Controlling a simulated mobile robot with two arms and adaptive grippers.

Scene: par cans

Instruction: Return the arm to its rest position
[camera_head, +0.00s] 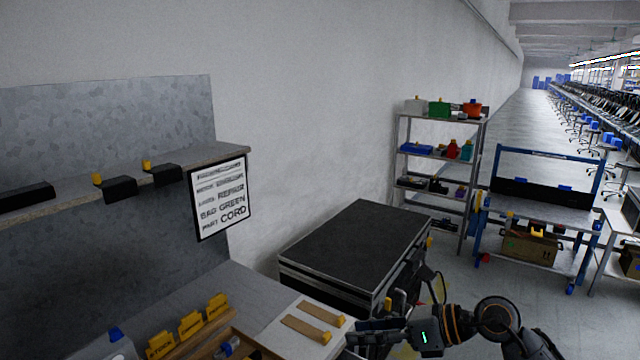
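My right arm comes in at the bottom right and reaches left. Its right gripper (362,332) is in front of the black-topped case (356,245), beside the right end of the workbench (255,287). The dark fingers point left and are seen nearly side-on, so I cannot tell whether they are open or shut. I see nothing clearly held in them. My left arm and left gripper are not in view.
A white board with two tan strips (313,328) lies close to the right gripper. Yellow label holders (190,325) stand on the bench. A sign (219,198) hangs from the upper shelf (215,152). A metal rack (398,168) and blue-framed cart (540,211) stand behind; open floor lies beyond.

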